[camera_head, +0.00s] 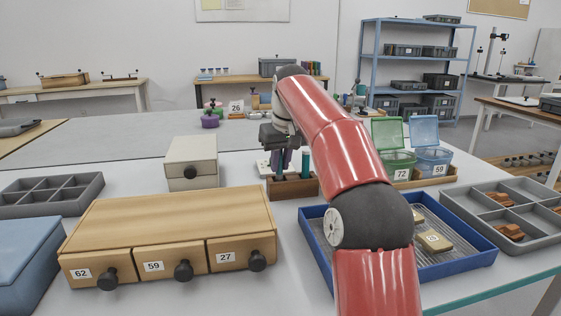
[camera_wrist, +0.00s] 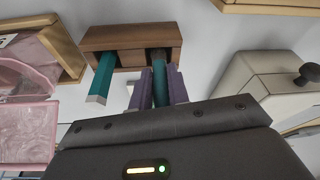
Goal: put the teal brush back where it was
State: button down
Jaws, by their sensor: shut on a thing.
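A brown wooden holder block (camera_head: 292,188) stands on the table below my gripper; it also shows at the top of the wrist view (camera_wrist: 112,38). My gripper (camera_head: 283,160) points down over the block's left part, its purple fingers (camera_wrist: 160,88) shut on a teal brush (camera_wrist: 160,92). The dark lower part of this brush meets the block at one opening; how deep it sits is hard to see. Another teal-handled brush (camera_head: 305,162) stands upright in the block, beside the held one; it also shows in the wrist view (camera_wrist: 102,78).
A cream box with a dark knob (camera_head: 190,160) stands left of the block. Green (camera_head: 396,160) and blue (camera_head: 432,158) lidded bins stand to its right. A wooden drawer unit (camera_head: 170,225) and a blue tray (camera_head: 460,258) are nearer. Bare table lies between drawers and tray.

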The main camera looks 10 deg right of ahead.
jog(key=shift+f+b, duration=0.3)
jog(key=shift+f, duration=0.2)
jog(key=c, duration=1.3)
grip_release()
jog(key=shift+o, duration=0.2)
